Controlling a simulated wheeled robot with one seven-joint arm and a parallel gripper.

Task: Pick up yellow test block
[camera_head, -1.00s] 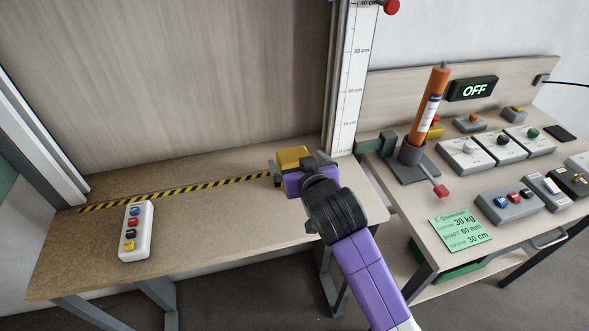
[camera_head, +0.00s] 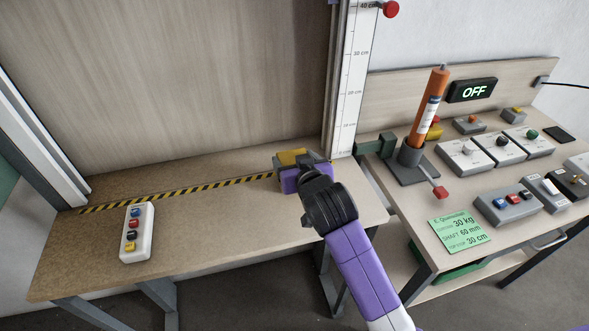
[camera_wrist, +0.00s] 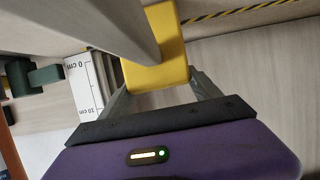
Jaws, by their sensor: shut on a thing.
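The yellow test block (camera_head: 291,157) is at the right end of the striped line, by the foot of the height scale. My purple gripper (camera_head: 303,162) is at the block and partly hides it in the head view. In the wrist view the yellow block (camera_wrist: 158,76) sits between the two grey fingers of my gripper (camera_wrist: 160,88), which are shut on it. A grey bar (camera_wrist: 113,25) crosses in front of part of the block there. I cannot tell whether the block touches the table.
The bench (camera_head: 205,235) carries a white button box (camera_head: 137,232) at left; its middle is clear. The height scale (camera_head: 351,95) stands just right of the block. The right table holds an orange cylinder (camera_head: 428,108), a red-tipped lever (camera_head: 440,192), several control boxes and a green note (camera_head: 460,231).

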